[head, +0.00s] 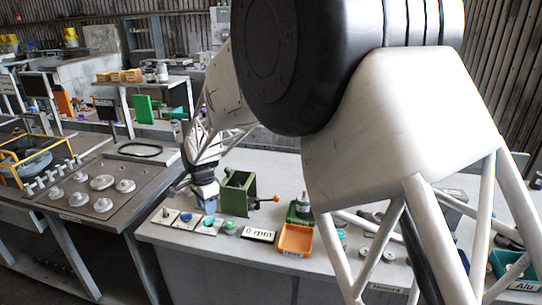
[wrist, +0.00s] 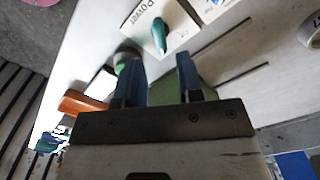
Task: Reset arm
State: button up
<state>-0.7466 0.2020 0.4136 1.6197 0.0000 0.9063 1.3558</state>
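My gripper (head: 207,200) is low over the left part of the grey workbench, beside the green housing (head: 238,192) with its orange-tipped handle (head: 275,199). In the wrist view its two blue fingers (wrist: 158,75) are apart, with no object clearly held between them. A white plate marked "Power" with a green knob (wrist: 160,36) lies just beyond the fingertips. A green surface shows partly behind the fingers, and an orange part (wrist: 82,103) lies left of them. My arm covers much of the right half of the head view.
Small plates with buttons, including a blue one (head: 186,217), line the bench front near a "0 rpm" display (head: 258,235). An orange bin (head: 296,240) and a teal "Alu" bin (head: 515,268) stand further right. A side table (head: 75,190) holds several metal parts.

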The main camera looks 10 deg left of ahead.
jog(key=shift+d+r, duration=0.1)
jog(key=s+d+r+n, duration=0.15)
jog(key=d+r, duration=0.35)
jog(key=d, duration=0.6)
jog(key=s+d+r+n+t, duration=0.1)
jog(key=s+d+r, duration=0.3)
jog(key=d, duration=0.7)
jog(key=s+d+r+n, duration=0.1)
jog(key=d+r, duration=0.6)
jog(key=d, duration=0.4)
jog(key=s+d+n+t, duration=0.1)
jog(key=s+d+n, duration=0.2)
jog(key=s+d, duration=2)
jog(key=shift+s+t, duration=0.3)
jog(key=shift+s, duration=0.45)
